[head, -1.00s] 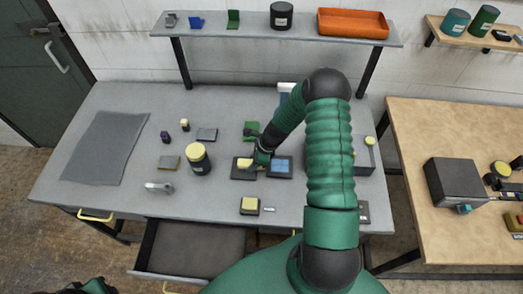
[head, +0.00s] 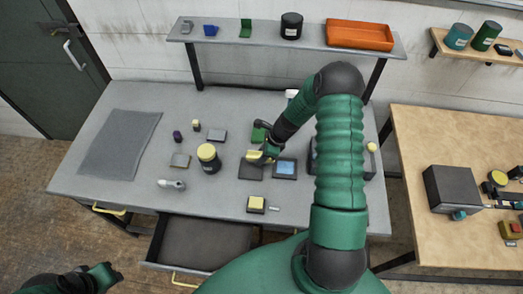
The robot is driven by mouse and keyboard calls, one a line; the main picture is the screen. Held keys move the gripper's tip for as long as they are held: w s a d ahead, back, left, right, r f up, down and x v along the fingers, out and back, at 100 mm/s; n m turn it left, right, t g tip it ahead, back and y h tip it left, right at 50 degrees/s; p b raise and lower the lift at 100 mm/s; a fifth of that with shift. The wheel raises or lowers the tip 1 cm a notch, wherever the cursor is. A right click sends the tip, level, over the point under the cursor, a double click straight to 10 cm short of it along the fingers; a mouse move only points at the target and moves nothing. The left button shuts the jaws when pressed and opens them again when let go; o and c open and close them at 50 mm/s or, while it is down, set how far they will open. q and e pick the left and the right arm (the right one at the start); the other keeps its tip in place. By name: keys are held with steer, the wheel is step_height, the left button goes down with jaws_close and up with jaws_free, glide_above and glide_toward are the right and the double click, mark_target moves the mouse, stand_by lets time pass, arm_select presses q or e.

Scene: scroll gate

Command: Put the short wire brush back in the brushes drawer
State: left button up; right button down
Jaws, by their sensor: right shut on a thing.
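My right gripper (head: 266,156) is over the middle of the grey workbench, shut on a small yellow piece (head: 254,157). That piece is above the far edge of a dark square pad (head: 251,173); I cannot tell whether it is the short wire brush, as its shape is partly hidden by the gripper. An open drawer (head: 200,246) sticks out under the bench's front edge and looks empty inside; no label is readable. My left gripper (head: 105,273) is low at the left edge of the picture, away from the bench, its jaws unclear.
A blue-topped square (head: 285,169), a yellow-topped block (head: 256,204), a dark jar with yellow lid (head: 208,158) and a metal piece (head: 171,184) stand near. A closed drawer's yellow handle (head: 108,210) is left. A shelf (head: 270,36) crosses the back.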

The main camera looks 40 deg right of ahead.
arm_select(q)
steer(key=shift+w+a, duration=0.1)
steer(key=shift+a, duration=0.25)
arm_select(e)
steer(key=shift+w+a+r, duration=0.1)
steer(key=shift+a, duration=0.15)
arm_select(q)
steer(key=shift+d, duration=0.2)
arm_select(e)
steer(key=shift+d, duration=0.15)
